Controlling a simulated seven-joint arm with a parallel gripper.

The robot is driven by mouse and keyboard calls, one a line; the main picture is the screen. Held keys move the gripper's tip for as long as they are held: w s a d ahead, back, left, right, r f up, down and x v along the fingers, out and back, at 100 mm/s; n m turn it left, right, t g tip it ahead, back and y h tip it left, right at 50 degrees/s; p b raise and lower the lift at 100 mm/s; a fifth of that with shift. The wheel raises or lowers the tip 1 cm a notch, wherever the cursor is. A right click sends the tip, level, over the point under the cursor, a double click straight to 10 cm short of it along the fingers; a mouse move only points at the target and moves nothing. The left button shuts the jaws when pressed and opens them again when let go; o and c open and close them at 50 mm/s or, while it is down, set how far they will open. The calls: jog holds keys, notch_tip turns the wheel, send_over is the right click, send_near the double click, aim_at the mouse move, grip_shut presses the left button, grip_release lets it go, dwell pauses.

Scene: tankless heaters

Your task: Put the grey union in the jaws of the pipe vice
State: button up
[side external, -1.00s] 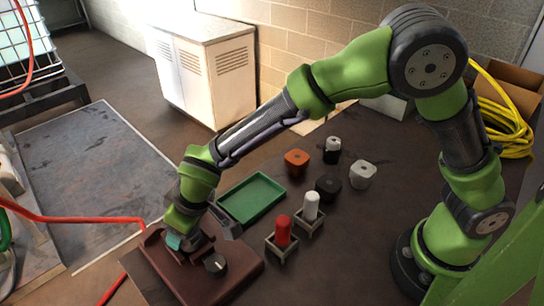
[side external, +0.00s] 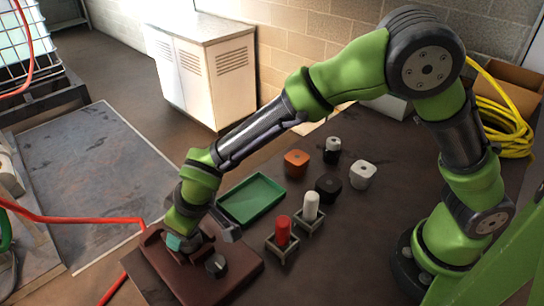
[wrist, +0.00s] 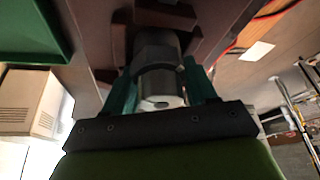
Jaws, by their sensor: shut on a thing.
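The grey union (wrist: 158,88) is a short cylinder between the two teal fingers of my gripper (wrist: 162,92) in the wrist view. My gripper is shut on it. My gripper (side external: 183,243) is low over the vice's left part. In the wrist view, brown vice parts (wrist: 118,38) flank the union's far end. I cannot tell whether the union is seated in the jaws; my gripper hides it in the side view.
An empty green tray (side external: 252,200) lies just behind the vice. A red piece (side external: 283,231) and a white piece (side external: 311,206) stand in small holders. Orange (side external: 296,163), black (side external: 328,187) and white (side external: 363,175) fittings stand farther back, near a white-and-black piece (side external: 332,150).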

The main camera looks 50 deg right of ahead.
jog(key=shift+s+f, duration=0.1)
jog(key=shift+f, duration=0.75)
jog(key=o, duration=1.5)
jog(key=shift+d, duration=0.2)
jog(key=shift+w+d, duration=0.15)
jog(key=shift+w, duration=0.05)
jog(key=a+v, duration=0.1)
jog(key=v, duration=1.7)
jog(key=s+d+r+m+t, duration=0.1)
jog(key=s+d+m, duration=0.3)
jog(key=d, duration=0.9)
jog(key=s+d+r+m+t, duration=0.2)
jog(key=s+d, duration=0.4)
jog(key=d, duration=0.6)
jog(key=r+m, duration=0.1)
jog(key=m, duration=0.1)
jog(key=shift+d+m, duration=0.3)
jog(key=shift+d, duration=0.1)
